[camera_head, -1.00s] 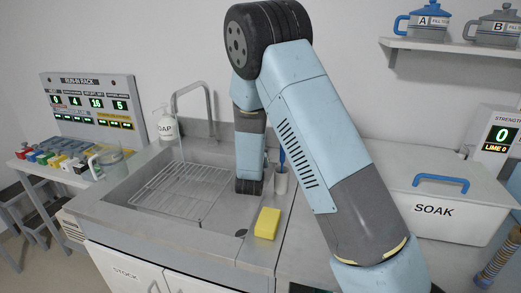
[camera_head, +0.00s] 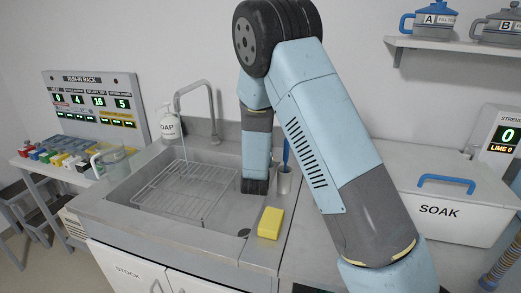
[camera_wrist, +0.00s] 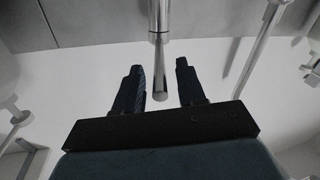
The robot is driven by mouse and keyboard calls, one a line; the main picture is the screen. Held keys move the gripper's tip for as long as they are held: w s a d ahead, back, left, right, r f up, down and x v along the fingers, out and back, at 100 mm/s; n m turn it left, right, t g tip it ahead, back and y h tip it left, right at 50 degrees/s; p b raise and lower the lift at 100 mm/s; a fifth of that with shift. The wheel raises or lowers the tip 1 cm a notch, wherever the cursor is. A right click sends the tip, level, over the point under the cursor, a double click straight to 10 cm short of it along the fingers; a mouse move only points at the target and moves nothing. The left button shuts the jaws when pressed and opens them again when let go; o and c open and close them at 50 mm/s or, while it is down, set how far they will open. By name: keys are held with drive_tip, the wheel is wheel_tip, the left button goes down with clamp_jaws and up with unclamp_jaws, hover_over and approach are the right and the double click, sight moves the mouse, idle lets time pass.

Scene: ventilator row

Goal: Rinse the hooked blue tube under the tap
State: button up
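I cannot make out the hooked blue tube in either view. The tap (camera_head: 211,100) is a grey gooseneck at the back of the sink (camera_head: 130,212). A thin pale line runs down below its spout; I cannot tell if it is water. My gripper (camera_wrist: 159,75) shows in the wrist view with its two dark fingers apart. A grey metal cylinder (camera_wrist: 160,50) shows between the fingers, with gaps on both sides. In the head view my arm hangs over the right part of the sink, and my fingers are hidden.
A wire rack (camera_head: 180,190) lies in the sink. A yellow sponge (camera_head: 270,223) and a cup (camera_head: 284,181) holding a blue-handled item stand on its right edge. A soap bottle (camera_head: 170,126) is behind left. The white SOAK box (camera_head: 440,210) stands at right.

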drive_tip(key=s+a, duration=0.1)
drive_tip(key=s, duration=0.6)
drive_tip(key=shift+s, duration=0.15)
